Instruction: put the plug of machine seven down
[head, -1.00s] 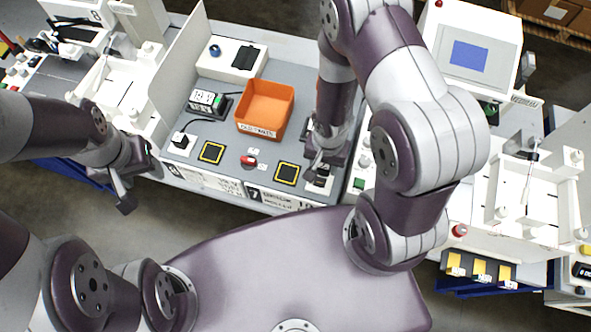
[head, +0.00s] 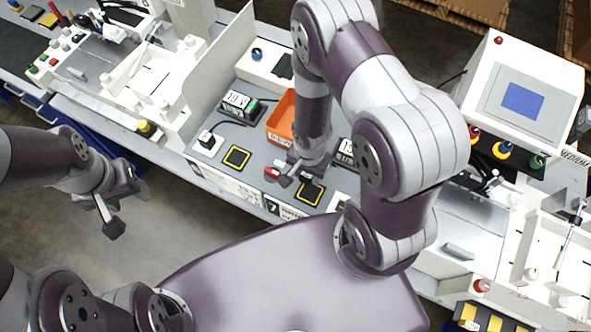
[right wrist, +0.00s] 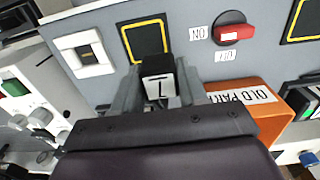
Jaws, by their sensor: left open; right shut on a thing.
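My right gripper (right wrist: 160,90) is shut on a black plug (right wrist: 184,80) with a white label reading 7. In the right wrist view the plug overlaps the near edge of a black pad with a yellow border (right wrist: 146,40); its height above the panel is hard to judge. In the head view the right gripper (head: 287,176) is between the red switch (head: 271,172) and the right yellow-bordered pad (head: 311,194). The white socket (right wrist: 88,53) beside the pad looks empty. My left gripper (head: 108,214) is open and empty, off the front of the bench.
An orange bin (head: 282,118) stands behind the switch, partly hidden by my right arm. A second yellow-bordered pad (head: 236,157) and another black plug (head: 206,138) are further left. A white divider (head: 222,60) stands at the left of this station. A screen box (head: 520,95) is at the right.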

